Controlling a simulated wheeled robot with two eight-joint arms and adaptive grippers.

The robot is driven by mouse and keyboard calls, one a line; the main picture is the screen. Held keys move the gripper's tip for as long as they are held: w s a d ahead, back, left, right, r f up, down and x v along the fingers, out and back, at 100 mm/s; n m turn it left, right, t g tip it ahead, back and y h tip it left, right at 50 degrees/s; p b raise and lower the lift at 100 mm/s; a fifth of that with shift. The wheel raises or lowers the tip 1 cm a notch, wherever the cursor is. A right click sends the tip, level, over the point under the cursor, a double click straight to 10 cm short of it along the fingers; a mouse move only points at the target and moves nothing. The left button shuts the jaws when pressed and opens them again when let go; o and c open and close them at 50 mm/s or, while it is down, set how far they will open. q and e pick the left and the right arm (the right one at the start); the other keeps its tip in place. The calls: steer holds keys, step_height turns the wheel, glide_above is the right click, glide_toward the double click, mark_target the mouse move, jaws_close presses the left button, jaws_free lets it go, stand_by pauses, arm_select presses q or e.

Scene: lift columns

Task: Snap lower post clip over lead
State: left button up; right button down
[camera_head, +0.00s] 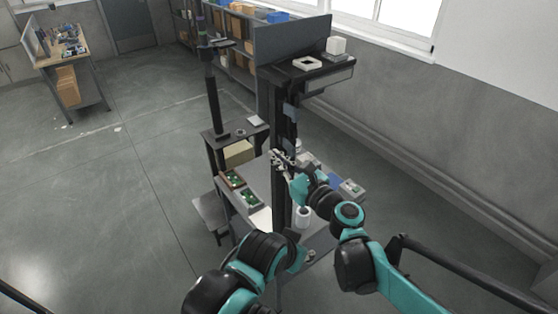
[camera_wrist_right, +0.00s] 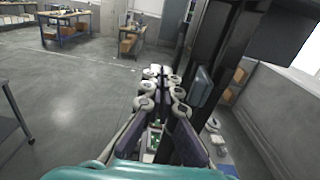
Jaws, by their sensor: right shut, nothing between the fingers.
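A tall dark post (camera_head: 281,190) stands at the middle of the workstation. Small blue-grey pieces sit on it, and one blue-grey piece (camera_wrist_right: 202,86) shows on the post in the right wrist view; it may be a clip. I cannot make out a lead. My right gripper (camera_head: 279,158) is at the post, below the blue-grey pieces. In the wrist view its pale linked fingers (camera_wrist_right: 161,88) are shut and empty, left of the post. My left arm comes up from the bottom, and its end (camera_head: 302,258) is low near the post; its fingers cannot be made out.
A dark upper shelf (camera_head: 306,74) tops the post, with white parts on it. A lower table holds trays with green parts (camera_head: 250,196), a white cup (camera_head: 303,216) and a blue item. A thinner column (camera_head: 212,105) stands left. Open floor lies left.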

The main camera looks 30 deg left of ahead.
steer(key=shift+w, duration=0.1)
steer(key=w+d+b, duration=0.1)
steer(key=w+d, duration=0.2)
steer(key=d, duration=0.3)
steer(key=shift+w+d, duration=0.25)
stand_by(1.8)
steer(key=shift+w, duration=0.15)
steer(key=shift+w+d, duration=0.25)
steer(key=shift+w, duration=0.25)
steer(key=shift+w+d, duration=0.2)
steer(key=shift+w, duration=0.3)
steer(key=shift+a+b, duration=0.15)
steer(key=shift+b, duration=0.15)
